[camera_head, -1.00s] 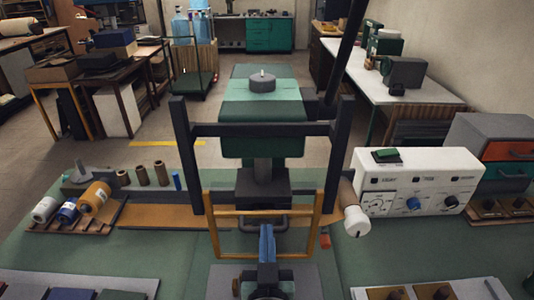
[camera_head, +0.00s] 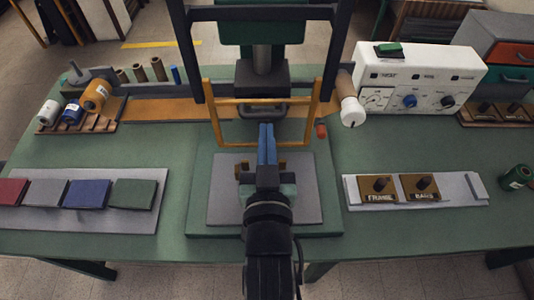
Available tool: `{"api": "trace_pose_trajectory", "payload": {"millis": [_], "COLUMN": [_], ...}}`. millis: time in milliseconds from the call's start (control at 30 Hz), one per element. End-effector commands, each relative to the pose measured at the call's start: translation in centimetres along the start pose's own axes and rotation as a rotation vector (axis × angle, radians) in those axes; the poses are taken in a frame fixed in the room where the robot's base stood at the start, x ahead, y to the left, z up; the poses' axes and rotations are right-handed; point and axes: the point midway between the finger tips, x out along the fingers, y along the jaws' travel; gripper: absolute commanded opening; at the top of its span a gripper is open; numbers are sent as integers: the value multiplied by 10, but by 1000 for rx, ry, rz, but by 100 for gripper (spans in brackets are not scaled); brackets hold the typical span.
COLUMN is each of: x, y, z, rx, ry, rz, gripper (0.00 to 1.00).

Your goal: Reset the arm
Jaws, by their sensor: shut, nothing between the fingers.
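My arm reaches up from the bottom middle over the green bench (camera_head: 100,155). My gripper (camera_head: 266,130), with narrow blue fingers, is shut and empty. It points away from me, above the grey plate (camera_head: 226,205) and in front of the yellow frame (camera_head: 213,115) of the press. The fingertips overlap the press opening in the picture. I cannot tell how far they are from the frame. My arm hides the middle of the plate.
The dark press uprights (camera_head: 188,60) stand close ahead. Left is a tray (camera_head: 60,222) of coloured velvet pads, with spools (camera_head: 97,90) behind. Right are a tray (camera_head: 351,195) with two brown labelled blocks, a white control box (camera_head: 420,75) and a green spool (camera_head: 516,177). Bench stretches between are clear.

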Motion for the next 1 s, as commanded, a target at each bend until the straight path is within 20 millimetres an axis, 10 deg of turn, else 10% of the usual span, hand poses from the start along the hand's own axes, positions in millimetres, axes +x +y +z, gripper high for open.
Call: {"api": "trace_pose_trajectory", "payload": {"millis": [667, 833, 1000], "x": [-34, -17, -8], "y": [0, -1, -3], "z": [-7, -70, -185], "rx": [1, 3, 5], "ry": [14, 136, 354], "rz": [0, -1, -2], "gripper": [0, 0, 0]}}
